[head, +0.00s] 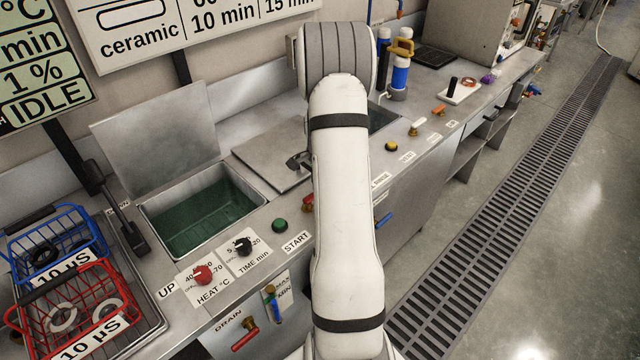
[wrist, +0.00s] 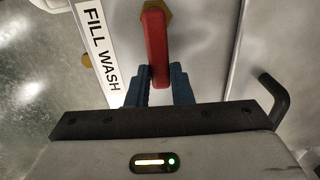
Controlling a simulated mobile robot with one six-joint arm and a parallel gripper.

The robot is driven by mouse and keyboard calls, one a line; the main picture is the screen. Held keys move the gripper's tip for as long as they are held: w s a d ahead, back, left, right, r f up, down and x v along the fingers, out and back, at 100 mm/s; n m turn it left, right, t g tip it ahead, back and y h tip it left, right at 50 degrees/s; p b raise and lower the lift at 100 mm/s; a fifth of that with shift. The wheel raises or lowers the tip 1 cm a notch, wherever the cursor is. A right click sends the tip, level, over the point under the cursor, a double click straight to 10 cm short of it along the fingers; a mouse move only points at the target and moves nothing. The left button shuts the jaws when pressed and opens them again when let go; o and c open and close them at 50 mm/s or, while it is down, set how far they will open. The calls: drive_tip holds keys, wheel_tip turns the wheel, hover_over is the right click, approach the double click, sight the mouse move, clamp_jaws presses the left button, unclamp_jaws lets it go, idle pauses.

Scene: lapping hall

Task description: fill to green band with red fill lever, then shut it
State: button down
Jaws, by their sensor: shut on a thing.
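In the wrist view the red fill lever (wrist: 156,42) hangs from a brass nut beside a white FILL WASH label (wrist: 98,40). My gripper (wrist: 160,72) has its blue fingers closed on both sides of the lever's lower end. In the head view my white arm hides the gripper. A small red part (head: 308,202) shows at the arm's left edge; I cannot tell whether it is the same lever. An open tank (head: 160,207) at the left holds dark green liquid or has a green interior. I cannot make out a green band.
Red (head: 65,312) and blue (head: 88,238) wire baskets stand at the left. A red drain lever (head: 245,339) and a blue lever (head: 272,308) sit on the bench front. A lid (head: 268,158) lies right of the open tank. The floor at the right is clear.

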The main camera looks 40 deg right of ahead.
drive_tip(key=shift+w+r, duration=0.1)
drive_tip(key=shift+w, duration=0.1)
drive_tip(key=c, duration=1.4)
unclamp_jaws()
drive_tip(key=shift+a, duration=0.1)
drive_tip(key=shift+o, duration=0.6)
drive_tip(key=shift+s, duration=0.15)
wheel_tip(320, 180, up, 8)
drive_tip(key=shift+f+b, duration=0.15)
drive_tip(key=shift+b, duration=0.3)
